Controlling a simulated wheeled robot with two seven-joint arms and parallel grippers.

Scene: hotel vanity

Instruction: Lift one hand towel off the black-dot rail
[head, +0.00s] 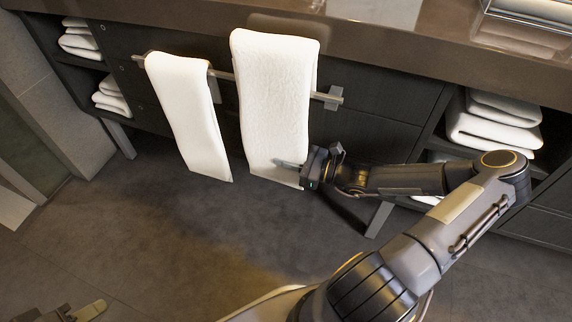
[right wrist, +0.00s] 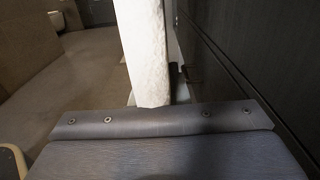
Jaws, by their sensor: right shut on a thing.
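I cannot make out a black dot on the rail. My right gripper (head: 290,164) is shut on the right towel near its lower end, reaching in from the right. The towel still lies over the rail. In the right wrist view the towel (right wrist: 147,50) runs down to the gripper, whose fingertips are mostly hidden. My left gripper (head: 88,311) shows only partly at the bottom left, away from the towels.
Folded white towels (head: 493,127) sit in the open right shelf, and more (head: 80,42) in the left shelves. The brown countertop (head: 400,50) overhangs above the rail. A vanity leg (head: 379,219) stands right of the towels. The floor in front is clear.

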